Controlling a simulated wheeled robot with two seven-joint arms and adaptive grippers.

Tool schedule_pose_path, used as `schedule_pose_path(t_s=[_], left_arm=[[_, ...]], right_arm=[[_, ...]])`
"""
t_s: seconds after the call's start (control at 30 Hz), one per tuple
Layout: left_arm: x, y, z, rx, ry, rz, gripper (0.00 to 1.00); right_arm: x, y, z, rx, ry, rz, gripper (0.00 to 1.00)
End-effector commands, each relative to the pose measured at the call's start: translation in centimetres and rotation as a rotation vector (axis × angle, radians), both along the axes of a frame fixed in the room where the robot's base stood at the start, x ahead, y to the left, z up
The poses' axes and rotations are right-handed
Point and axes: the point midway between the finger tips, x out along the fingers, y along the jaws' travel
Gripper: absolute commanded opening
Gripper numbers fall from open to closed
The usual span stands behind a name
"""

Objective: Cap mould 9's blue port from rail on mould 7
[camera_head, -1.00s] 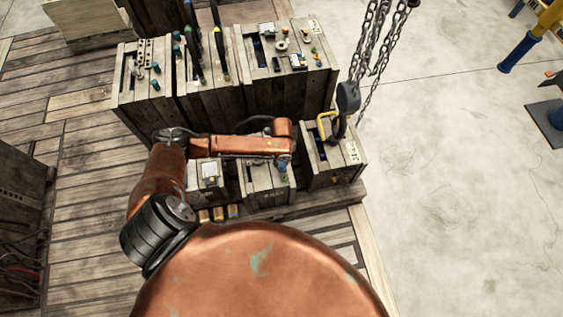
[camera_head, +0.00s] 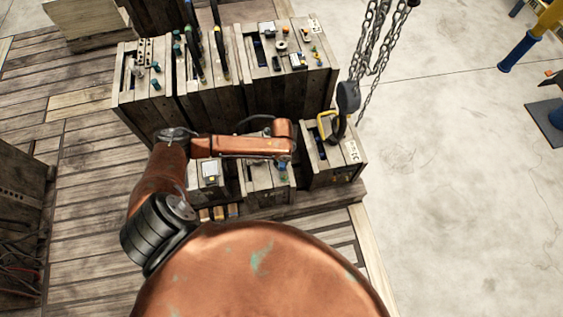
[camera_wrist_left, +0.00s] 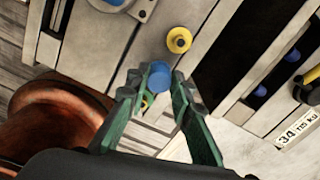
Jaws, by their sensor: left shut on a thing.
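My left gripper (camera_wrist_left: 160,92) has its green fingers shut on a blue cap (camera_wrist_left: 158,75) in the left wrist view. The cap is over the top of a small wooden mould (camera_head: 266,190), beside a yellow fitting (camera_wrist_left: 178,40). I cannot tell whether it is seated on a port, as the fingers hide what lies beneath. In the head view, the left gripper (camera_head: 283,163) is small beneath the copper wrist, over the middle mould of the front row. No mould number 7 or 9 is legible. My right gripper is not in view.
Taller crated moulds (camera_head: 280,60) with fittings stand behind. A front mould (camera_head: 340,170) at right has a yellow handle, with a chain hook (camera_head: 347,97) hanging close above it. Small blocks (camera_head: 218,213) lie in front. The concrete floor at right is mostly clear.

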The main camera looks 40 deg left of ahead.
Motion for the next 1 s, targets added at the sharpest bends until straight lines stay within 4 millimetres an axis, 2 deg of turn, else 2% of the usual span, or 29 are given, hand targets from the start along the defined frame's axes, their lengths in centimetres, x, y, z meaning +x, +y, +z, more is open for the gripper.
schedule_pose_path(t_s=[0.83, 0.87, 1.0], left_arm=[[0.02, -0.05, -0.69, 0.0, 0.0, 0.0, 0.11], [0.02, -0.04, -0.69, 0.0, 0.0, 0.0, 0.22], [0.02, -0.04, -0.68, 0.0, 0.0, 0.0, 0.32]], right_arm=[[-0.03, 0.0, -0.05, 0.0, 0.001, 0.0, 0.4], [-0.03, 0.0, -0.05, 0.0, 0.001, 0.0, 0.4], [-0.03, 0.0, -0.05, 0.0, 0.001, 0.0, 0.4]])
